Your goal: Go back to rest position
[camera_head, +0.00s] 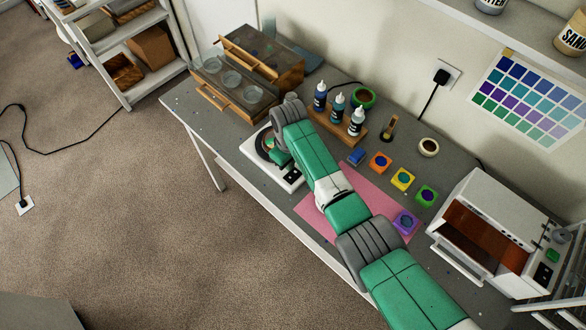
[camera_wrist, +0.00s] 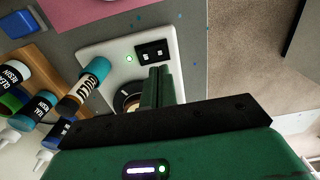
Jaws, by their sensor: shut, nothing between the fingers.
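My gripper (camera_wrist: 158,86) shows in the wrist view with its fingers together and nothing between them. It is over a white device (camera_wrist: 115,70) with a dark round part, partly hidden behind the fingers. In the head view my green and grey arm reaches from the lower right across the table to the same white device (camera_head: 290,180).
The grey table (camera_head: 222,126) holds bottles on a wooden stand (camera_head: 330,128), a wooden case with clear cups (camera_head: 210,95), colored molds (camera_head: 402,179), a pink mat (camera_head: 310,212) and a white oven (camera_head: 490,225). Open floor (camera_head: 130,200) lies at left.

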